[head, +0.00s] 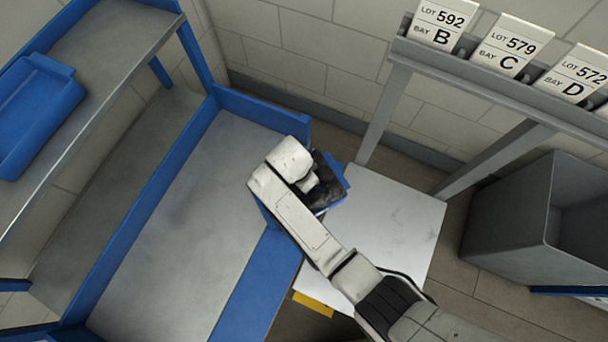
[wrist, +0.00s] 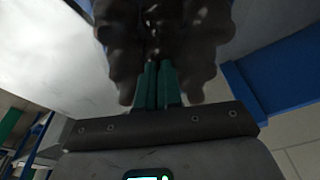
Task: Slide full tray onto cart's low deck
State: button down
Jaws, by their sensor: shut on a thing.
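In the head view, a blue tray (head: 337,192) shows partly behind my wrist, with dark lumpy contents (head: 325,180) in it. It is at the corner where a white top (head: 390,220) meets a blue-framed rack. The rack's wide grey low deck (head: 190,220) is bare and has blue edges; I take the rack for the cart. My gripper is hidden under the wrist in the head view. In the wrist view, the green fingers of my gripper (wrist: 158,88) are close together, just below dark brown bottle shapes (wrist: 160,40). The grip point itself is hidden.
Another blue tray (head: 40,105) sits on the rack's upper shelf at left. A grey bin (head: 510,215) stands at right, under a grey rail with bay labels B, C and D (head: 513,45). A yellow patch (head: 313,303) shows by the white top's lower edge.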

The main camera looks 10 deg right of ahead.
jog(key=s+a, duration=0.2)
jog(key=s+a+f, duration=0.1)
jog(key=s+a, duration=0.1)
jog(key=shift+a+f, duration=0.1)
jog(key=shift+a, duration=0.2)
jog(key=shift+p, duration=0.3)
jog(key=shift+w+a+r+p, duration=0.1)
jog(key=shift+a+r+p, duration=0.05)
jog(key=shift+r+p, duration=0.7)
jog(key=shift+w, duration=0.15)
jog(key=shift+s+a+b, duration=0.25)
jog(key=shift+s+a, duration=0.15)
jog(key=shift+a, duration=0.2)
jog(key=shift+s+a+b, duration=0.2)
jog(key=shift+s+a, duration=0.2)
jog(key=shift+a, duration=0.2)
jog(key=s+a+b, duration=0.2)
jog(key=s+a, duration=0.3)
jog(key=a, duration=0.2)
jog(key=shift+a, duration=0.4)
jog(key=shift+d+r, duration=0.1)
